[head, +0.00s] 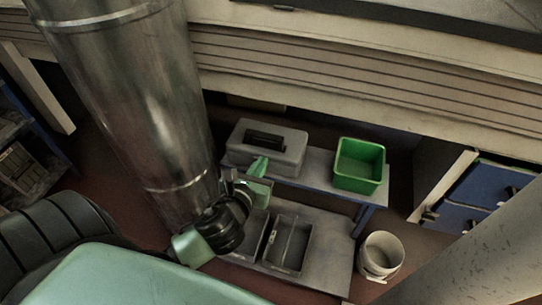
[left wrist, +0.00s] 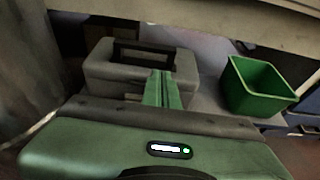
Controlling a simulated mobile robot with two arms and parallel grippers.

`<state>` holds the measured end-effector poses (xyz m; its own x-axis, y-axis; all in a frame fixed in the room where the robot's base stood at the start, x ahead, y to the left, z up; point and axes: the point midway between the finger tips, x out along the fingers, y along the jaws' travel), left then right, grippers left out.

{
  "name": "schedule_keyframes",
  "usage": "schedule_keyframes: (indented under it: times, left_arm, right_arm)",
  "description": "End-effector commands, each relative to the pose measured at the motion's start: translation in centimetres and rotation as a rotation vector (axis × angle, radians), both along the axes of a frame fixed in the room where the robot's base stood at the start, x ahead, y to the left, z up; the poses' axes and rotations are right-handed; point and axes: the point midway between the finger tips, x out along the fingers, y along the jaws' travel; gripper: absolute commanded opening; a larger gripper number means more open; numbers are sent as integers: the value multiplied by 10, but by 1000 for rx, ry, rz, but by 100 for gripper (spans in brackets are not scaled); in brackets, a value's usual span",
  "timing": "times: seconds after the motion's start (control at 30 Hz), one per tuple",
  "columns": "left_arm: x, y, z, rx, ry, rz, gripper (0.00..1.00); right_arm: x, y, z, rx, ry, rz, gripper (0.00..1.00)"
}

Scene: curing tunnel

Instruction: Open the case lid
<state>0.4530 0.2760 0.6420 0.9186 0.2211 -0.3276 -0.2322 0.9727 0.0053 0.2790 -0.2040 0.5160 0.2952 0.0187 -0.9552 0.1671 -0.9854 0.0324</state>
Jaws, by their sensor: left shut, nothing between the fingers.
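A grey case (head: 285,160) with a dark recessed handle on its top sits on a narrow bench below the long slatted housing. Its lid looks shut. It also shows in the left wrist view (left wrist: 98,70), behind my fingers. My left gripper (head: 258,166) has green fingers, shut and empty, at the near side of the case. In the left wrist view the closed fingers (left wrist: 162,88) overlap the case's front face, hiding part of it. I cannot tell whether they touch it. My right gripper is not in view.
A green bin (head: 358,184) stands on the bench right of the case. Grey open trays (head: 305,247) lie on a lower platform in front. A white bucket (head: 381,255) is on the floor at right. Blue drawers (head: 465,213) stand farther right. A large metal duct (head: 140,90) rises at left.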

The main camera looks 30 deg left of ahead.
Motion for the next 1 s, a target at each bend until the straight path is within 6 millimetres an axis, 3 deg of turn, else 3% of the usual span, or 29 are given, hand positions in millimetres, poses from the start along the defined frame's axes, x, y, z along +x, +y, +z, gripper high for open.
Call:
schedule_keyframes:
  times: [0.1, 0.5, 1.0]
  left_arm:
    - [18, 5, -7, -1, -2, 2, 0]
    - [76, 18, -29, -5, 1, 2, 0]
    - [84, 20, -31, -6, 2, 1, 0]
  right_arm:
    - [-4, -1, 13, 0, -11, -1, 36]
    - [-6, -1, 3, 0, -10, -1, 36]
    - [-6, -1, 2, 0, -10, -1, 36]
